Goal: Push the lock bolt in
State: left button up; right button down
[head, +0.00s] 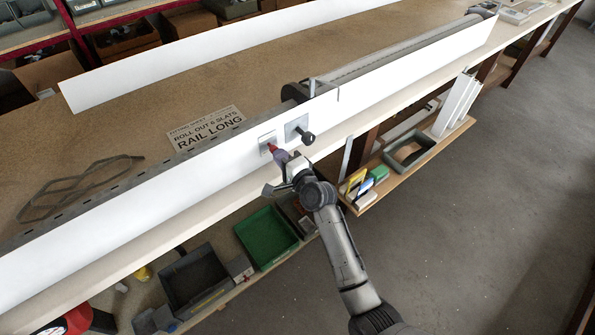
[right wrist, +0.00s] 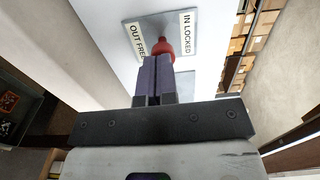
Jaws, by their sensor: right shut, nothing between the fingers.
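The lock bolt shows as a red knob (head: 271,148) on a small plate on the white profile's front face. In the right wrist view the red bolt (right wrist: 163,46) stands out from the plate (right wrist: 188,24), which reads "OUT FREE" and "IN LOCKED". My right gripper (head: 280,156) is shut and empty, its purple fingers pointing at the knob. In the right wrist view the closed fingertips (right wrist: 157,60) are at the knob's lower end and overlap it; I cannot tell whether they touch. My left gripper is not in view.
A second plate with a black knob (head: 307,137) sits just right of the bolt. The long white profile (head: 130,215) runs along the bench's front edge. A sign (head: 207,124) reads "RAIL LONG". Below are a green bin (head: 266,238) and a dark bin (head: 193,278).

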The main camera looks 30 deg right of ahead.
jog(key=s+d+p, duration=0.1)
jog(key=s+p, duration=0.2)
jog(key=s, duration=1)
jog(key=shift+s+d, duration=0.35)
jog(key=shift+d, duration=0.05)
